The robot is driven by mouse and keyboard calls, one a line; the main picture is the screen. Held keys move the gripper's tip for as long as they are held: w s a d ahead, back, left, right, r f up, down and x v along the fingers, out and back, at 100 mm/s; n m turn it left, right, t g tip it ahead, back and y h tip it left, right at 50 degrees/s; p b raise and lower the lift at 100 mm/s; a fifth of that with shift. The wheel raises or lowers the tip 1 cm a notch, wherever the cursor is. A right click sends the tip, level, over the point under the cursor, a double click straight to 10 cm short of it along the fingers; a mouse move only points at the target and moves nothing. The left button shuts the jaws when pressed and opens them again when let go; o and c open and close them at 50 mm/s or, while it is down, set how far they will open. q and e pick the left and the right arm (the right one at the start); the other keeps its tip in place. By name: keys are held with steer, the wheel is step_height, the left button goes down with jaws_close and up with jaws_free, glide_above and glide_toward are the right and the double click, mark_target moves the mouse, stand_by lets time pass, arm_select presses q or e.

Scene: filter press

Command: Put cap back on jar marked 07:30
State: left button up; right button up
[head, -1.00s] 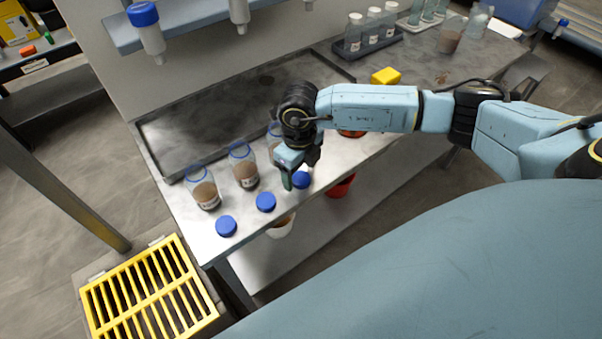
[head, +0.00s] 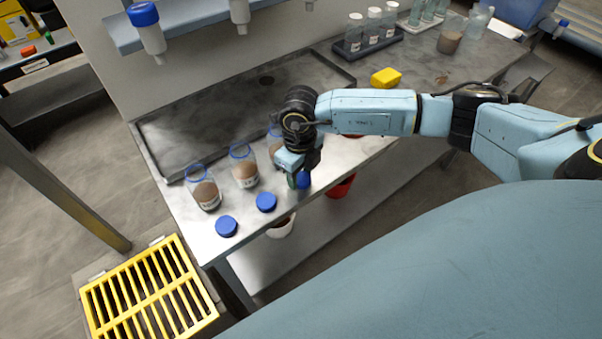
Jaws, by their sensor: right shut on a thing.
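My right gripper (head: 298,180) is shut on a blue cap (head: 304,180) near the front edge of the steel bench. Two open jars with brown contents and blue rims, a left jar (head: 206,193) and a middle jar (head: 244,173), stand to the left of the gripper. A third jar (head: 274,140) is mostly hidden behind my right wrist. Two more blue caps, a left cap (head: 227,226) and a middle cap (head: 266,201), lie on the bench in front of the jars. The jar labels are too small to read. My left gripper is not in view.
A shallow dark tray (head: 215,112) lies behind the jars. A yellow block (head: 385,77) and a rack of capped bottles (head: 368,46) stand further back. A red bucket (head: 341,187) and a white bucket (head: 281,228) sit below the bench edge.

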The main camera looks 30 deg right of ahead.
mark_target(300, 177)
step_height(300, 177, up, 10)
stand_by(0.6)
steer(key=a+r+n, duration=0.2)
steer(key=r+n, duration=0.1)
steer(key=n, duration=1.3)
steer(key=a+r+n, duration=0.2)
steer(key=r+n, duration=0.2)
steer(key=n, duration=1.2)
steer(key=shift+w+a, duration=0.25)
steer(key=shift+a, duration=0.1)
